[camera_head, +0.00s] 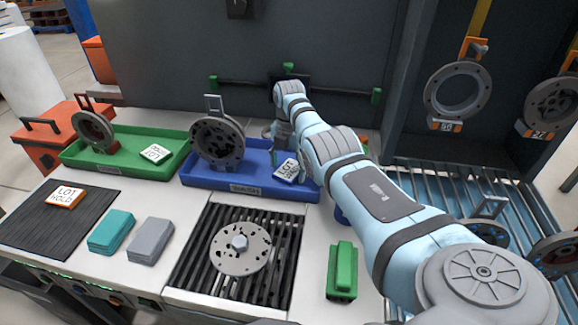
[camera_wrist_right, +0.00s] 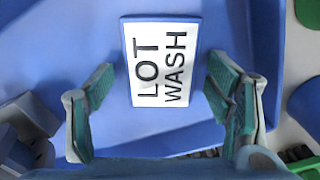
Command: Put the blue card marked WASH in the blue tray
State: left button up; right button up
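The blue card marked LOT WASH (camera_head: 287,170) lies inside the blue tray (camera_head: 250,190), toward its right end, with its white label facing up. In the right wrist view the card (camera_wrist_right: 160,62) sits between the fingers of my right gripper (camera_wrist_right: 163,78), with a gap on each side. The right gripper (camera_head: 279,150) is open and at the card, partly hidden by its own arm in the head view. My left gripper is not in view.
A dark flanged ring (camera_head: 217,139) stands at the tray's left end. A green tray (camera_head: 120,157) holds another ring and a card. An orange HOLD card (camera_head: 65,196) lies on a black mat. Teal, grey and green blocks and a grated plate (camera_head: 240,248) occupy the front.

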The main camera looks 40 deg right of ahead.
aim_at(289, 170)
jog(key=shift+r, duration=0.1)
notch_tip(289, 170, up, 12)
jog(key=p, duration=0.3)
jog(key=shift+p, duration=0.3)
